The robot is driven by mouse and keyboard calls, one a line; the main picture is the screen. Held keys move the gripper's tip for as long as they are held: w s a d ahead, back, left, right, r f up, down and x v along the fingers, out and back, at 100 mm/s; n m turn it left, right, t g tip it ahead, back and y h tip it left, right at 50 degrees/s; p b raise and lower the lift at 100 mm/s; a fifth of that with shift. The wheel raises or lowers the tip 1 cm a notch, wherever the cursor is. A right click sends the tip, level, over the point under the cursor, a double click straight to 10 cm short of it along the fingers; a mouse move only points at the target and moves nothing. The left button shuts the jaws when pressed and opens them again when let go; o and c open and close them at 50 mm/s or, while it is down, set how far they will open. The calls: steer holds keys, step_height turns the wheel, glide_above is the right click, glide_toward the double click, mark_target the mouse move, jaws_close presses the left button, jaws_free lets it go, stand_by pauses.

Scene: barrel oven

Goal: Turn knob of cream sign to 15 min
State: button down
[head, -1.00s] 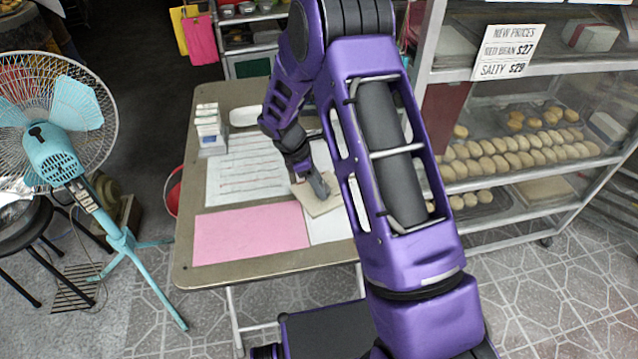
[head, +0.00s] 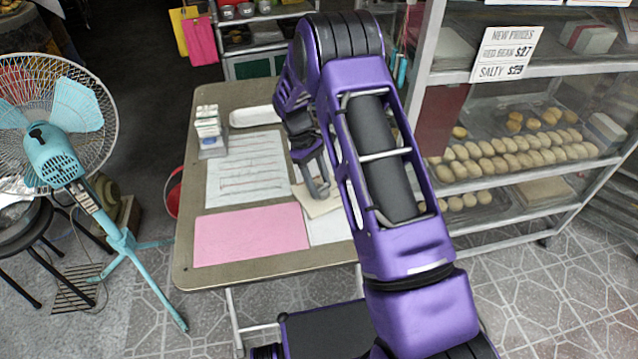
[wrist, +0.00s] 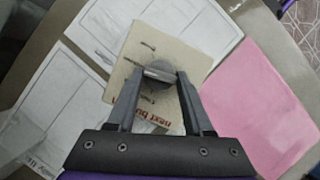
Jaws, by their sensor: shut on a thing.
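The cream sign (wrist: 175,49) lies on the table, with red lettering reading "next bu..." along one edge and dark marks on its face. It also shows in the head view (head: 326,206). A round grey knob (wrist: 160,68) sits on the sign. My gripper (wrist: 160,75) has its two fingers on either side of the knob and is shut on it. In the head view my gripper (head: 319,190) stands over the sign and hides the knob. The minute marks are too small to read.
The table (head: 186,240) also holds a pink sheet (head: 250,234), printed white papers (head: 247,168), a white tray (head: 254,116) and small boxes (head: 208,128). A teal fan (head: 55,155) stands left. A glass rack (head: 500,215) with buns stands right.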

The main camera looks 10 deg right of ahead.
steer(key=shift+m+g, duration=0.3)
steer(key=shift+m, duration=0.4)
steer(key=shift+c, duration=1.6)
jaws_free()
steer(key=p+v, duration=0.1)
steer(key=v, duration=1.6)
steer(key=shift+d+r+p, duration=0.3)
steer(key=shift+p, duration=0.05)
